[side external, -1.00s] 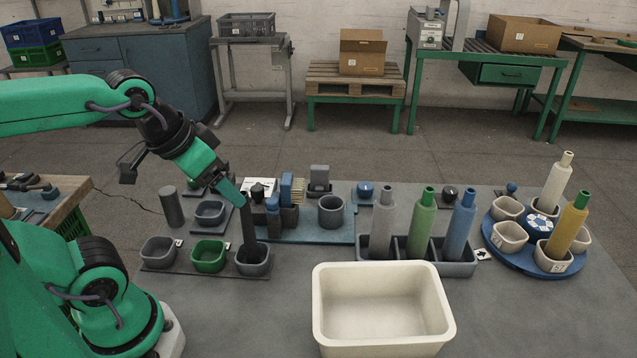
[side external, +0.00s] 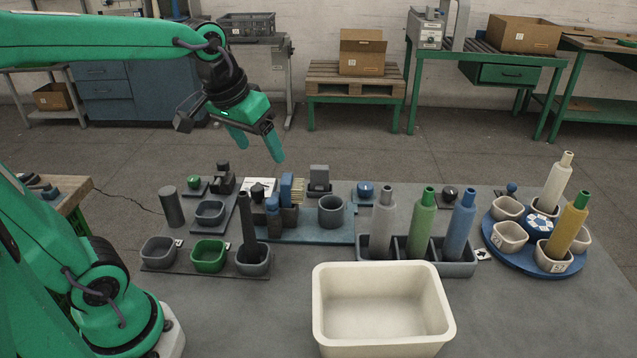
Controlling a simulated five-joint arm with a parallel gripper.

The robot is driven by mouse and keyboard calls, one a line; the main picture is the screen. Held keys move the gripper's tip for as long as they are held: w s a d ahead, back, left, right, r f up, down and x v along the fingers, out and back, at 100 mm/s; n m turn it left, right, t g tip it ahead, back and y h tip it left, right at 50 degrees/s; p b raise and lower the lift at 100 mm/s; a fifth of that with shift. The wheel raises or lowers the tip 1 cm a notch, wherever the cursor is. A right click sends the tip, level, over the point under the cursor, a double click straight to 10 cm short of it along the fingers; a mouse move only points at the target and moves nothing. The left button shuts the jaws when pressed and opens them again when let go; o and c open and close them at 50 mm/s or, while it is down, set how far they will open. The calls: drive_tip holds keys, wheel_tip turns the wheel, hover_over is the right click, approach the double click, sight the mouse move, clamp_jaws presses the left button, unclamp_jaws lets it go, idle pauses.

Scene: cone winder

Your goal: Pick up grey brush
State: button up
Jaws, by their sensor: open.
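My gripper (side external: 257,147) is open and empty, high above the back left of the grey table, its two green fingers apart. I cannot tell for sure which thing is the grey brush. A slim dark grey rod (side external: 247,218) stands nearly upright in the right-hand dark grey cup (side external: 253,264) of a front-left row, below my gripper. Tan bristles (side external: 300,189) show beside a blue block (side external: 287,188) on the blue mat (side external: 308,234). A grey block (side external: 319,176) stands behind them.
A green cup (side external: 209,257) and another grey cup (side external: 158,252) share the rod's row. A grey cylinder (side external: 171,207) stands at left. A cream bin (side external: 381,304) is in front. Bottles stand in a grey rack (side external: 458,268) and on a blue turntable (side external: 541,265) at right.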

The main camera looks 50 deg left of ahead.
drive_tip(key=w+a+n+g, duration=0.1)
drive_tip(key=w+a+n, duration=0.1)
drive_tip(key=w, duration=0.5)
drive_tip(key=n+g, duration=0.3)
drive_tip(key=n, duration=0.2)
hover_over(320, 177)
drive_tip(key=f, duration=1.7)
drive_tip(key=shift+w+a, duration=0.15)
drive_tip(key=shift+a, duration=0.25)
drive_tip(key=shift+w+a+f, duration=0.15)
drive_tip(key=shift+f, duration=0.15)
drive_tip(key=shift+f, duration=0.1)
drive_tip(key=shift+f, duration=1.2)
drive_tip(key=shift+f, duration=0.1)
drive_tip(key=shift+f, duration=2.5)
drive_tip(key=shift+c, duration=0.4)
